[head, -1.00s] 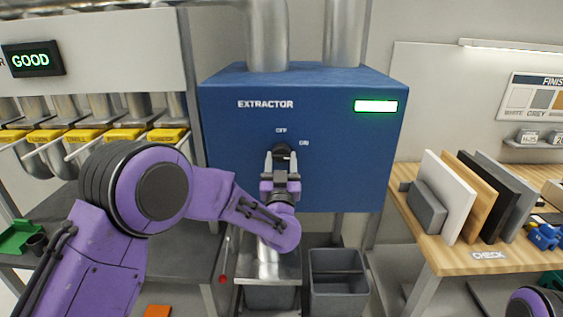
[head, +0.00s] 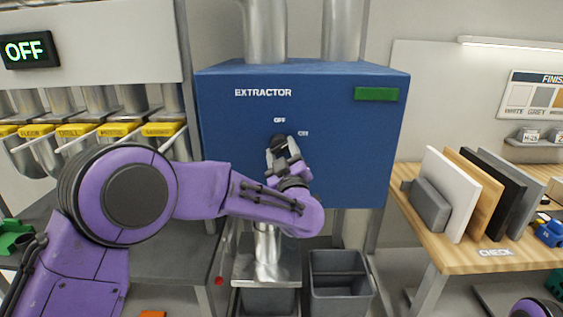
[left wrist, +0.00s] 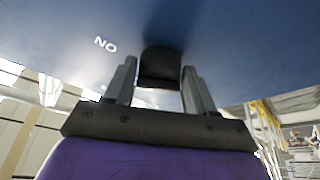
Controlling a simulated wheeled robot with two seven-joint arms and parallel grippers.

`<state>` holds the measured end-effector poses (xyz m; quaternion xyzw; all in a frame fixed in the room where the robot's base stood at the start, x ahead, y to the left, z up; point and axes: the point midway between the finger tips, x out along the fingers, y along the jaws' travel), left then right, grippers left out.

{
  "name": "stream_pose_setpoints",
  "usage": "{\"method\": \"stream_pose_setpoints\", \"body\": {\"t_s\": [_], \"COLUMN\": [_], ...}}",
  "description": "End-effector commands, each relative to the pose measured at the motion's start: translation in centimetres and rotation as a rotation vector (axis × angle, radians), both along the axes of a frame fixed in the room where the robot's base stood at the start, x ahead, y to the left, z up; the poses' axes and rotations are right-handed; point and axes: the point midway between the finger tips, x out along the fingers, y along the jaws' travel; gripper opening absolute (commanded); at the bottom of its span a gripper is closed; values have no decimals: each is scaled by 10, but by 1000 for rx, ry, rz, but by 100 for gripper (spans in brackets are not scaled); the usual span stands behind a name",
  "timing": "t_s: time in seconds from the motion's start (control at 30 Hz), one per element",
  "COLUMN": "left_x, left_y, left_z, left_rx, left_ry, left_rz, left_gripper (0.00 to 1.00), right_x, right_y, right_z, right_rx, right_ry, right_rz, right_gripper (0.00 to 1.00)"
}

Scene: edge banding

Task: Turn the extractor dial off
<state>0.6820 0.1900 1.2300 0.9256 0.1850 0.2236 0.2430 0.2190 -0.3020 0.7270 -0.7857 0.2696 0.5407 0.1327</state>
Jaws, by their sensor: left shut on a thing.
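The blue extractor box (head: 235,150) hangs at the centre of the head view, with OFF and ON marked above its black dial (head: 279,140). My left gripper (head: 279,153) is at the dial from below, its two fingers on either side of it and tilted. In the left wrist view the dial (left wrist: 160,68) sits between the fingertips of my left gripper (left wrist: 160,80), with the ON label upside down at the left. The box's indicator (head: 377,94) is dark green and unlit. The display (head: 25,50) at the upper left reads OFF. My right gripper is not seen.
A wooden table (head: 450,230) at the right holds several upright panels (head: 470,190) and a grey block. Grey bins (head: 340,280) stand below the box. Yellow-labelled pipes (head: 115,130) line the left wall above a dark bench. The space before the box's right side is clear.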

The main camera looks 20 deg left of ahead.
Motion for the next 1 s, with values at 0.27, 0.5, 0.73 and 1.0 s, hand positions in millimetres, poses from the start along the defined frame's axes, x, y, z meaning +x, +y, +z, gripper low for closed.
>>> {"method": "stream_pose_setpoints", "body": {"t_s": [0.27,0.5,0.73,1.0], "left_x": [1,1,1,2], "left_y": [-2,-4,-5,-5], "left_z": [-1,2,5,8], "left_rx": [-252,-472,-671,-853], "left_ry": [-72,-137,-193,-246], "left_rz": [0,0,1,1], "left_gripper": [24,24,24,20], "right_x": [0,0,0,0], "right_y": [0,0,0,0], "right_z": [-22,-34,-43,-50], "right_rx": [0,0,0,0], "right_ry": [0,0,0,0], "right_rz": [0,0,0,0], "right_gripper": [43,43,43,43]}}
